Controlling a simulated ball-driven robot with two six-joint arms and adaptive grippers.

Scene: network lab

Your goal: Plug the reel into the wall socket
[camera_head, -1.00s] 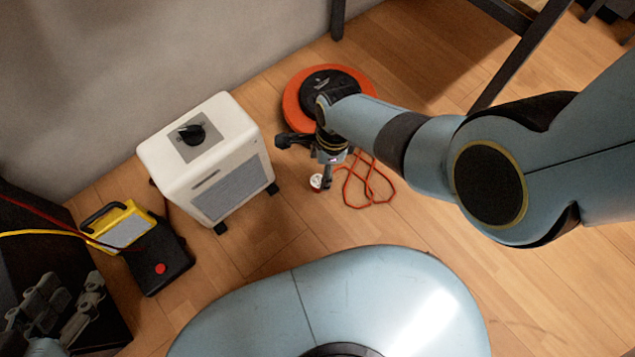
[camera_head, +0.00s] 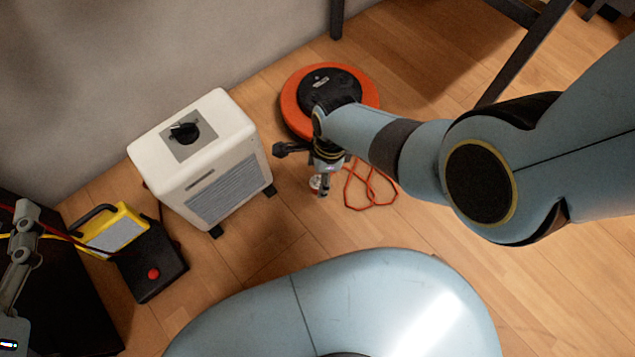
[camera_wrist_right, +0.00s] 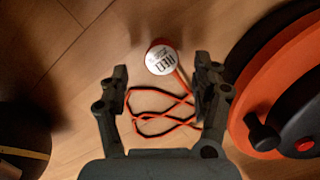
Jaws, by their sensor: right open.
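The orange and black cable reel (camera_head: 292,104) lies on the floor by the wall; its edge shows at the right of the right wrist view (camera_wrist_right: 262,75). Its orange cord (camera_head: 372,203) lies in loops, ending in a round, white-faced plug (camera_head: 315,184). My right gripper (camera_head: 318,178) is over the plug and partly hides it. In the right wrist view the gripper (camera_wrist_right: 162,70) is open, with the plug (camera_wrist_right: 161,59) between and apart from the fingertips. Part of my left gripper (camera_head: 24,220) shows at the left edge; its jaw opening is unclear. No wall socket is visible.
A white heater (camera_head: 195,160) stands left of the reel. A yellow and black case (camera_head: 118,235) and a black box with a red button (camera_head: 152,272) are farther left. Dark table legs (camera_head: 520,55) stand at upper right. The floor right of the cord is clear.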

